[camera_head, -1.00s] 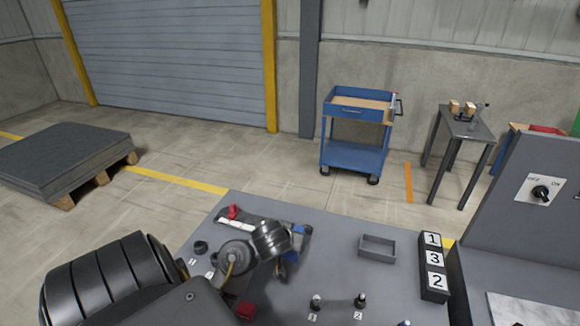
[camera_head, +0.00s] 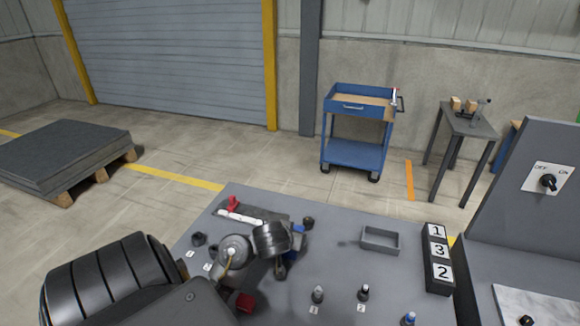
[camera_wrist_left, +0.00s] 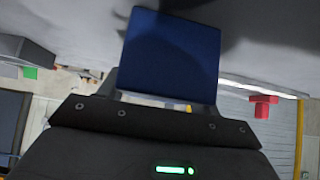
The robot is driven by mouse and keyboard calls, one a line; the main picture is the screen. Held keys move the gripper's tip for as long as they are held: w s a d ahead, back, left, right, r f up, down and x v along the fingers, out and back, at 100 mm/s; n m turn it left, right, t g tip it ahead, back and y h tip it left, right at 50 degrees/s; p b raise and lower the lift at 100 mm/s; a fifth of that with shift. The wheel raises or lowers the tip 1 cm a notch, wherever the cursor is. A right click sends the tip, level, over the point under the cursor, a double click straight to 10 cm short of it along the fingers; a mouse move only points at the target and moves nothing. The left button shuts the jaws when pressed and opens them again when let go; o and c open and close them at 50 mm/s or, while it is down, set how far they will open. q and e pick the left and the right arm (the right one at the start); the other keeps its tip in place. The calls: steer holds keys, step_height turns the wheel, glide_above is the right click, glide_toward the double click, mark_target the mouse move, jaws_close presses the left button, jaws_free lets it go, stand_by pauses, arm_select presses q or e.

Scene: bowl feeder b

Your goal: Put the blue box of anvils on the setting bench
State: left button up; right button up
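The blue box (camera_wrist_left: 170,55) fills the middle of the left wrist view, right in front of my left gripper (camera_wrist_left: 160,100). It hides the fingertips, and I take it to be held between them. In the head view my left gripper (camera_head: 282,262) is over the left part of the grey bench (camera_head: 340,262), and a little blue (camera_head: 298,230) shows beside it. A shadow lies on the grey surface behind the box in the wrist view. Whether the box touches the bench is hidden. My right gripper is out of view.
The bench carries a grey tray (camera_head: 381,240), a numbered black block (camera_head: 437,258), numbered posts (camera_head: 318,294) and a red-handled tool (camera_head: 233,205). A switch panel (camera_head: 547,180) rises at the right. A blue cart (camera_head: 356,153) and small table (camera_head: 467,122) stand beyond.

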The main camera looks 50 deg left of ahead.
arm_select(q)
steer(key=o, duration=0.4)
steer(key=shift+o, duration=0.2)
steer(key=shift+r+p, duration=0.25)
steer(key=shift+p, duration=0.05)
steer(key=p+v, duration=0.7)
steer(key=v, duration=0.5)
steer(key=shift+p, duration=0.3)
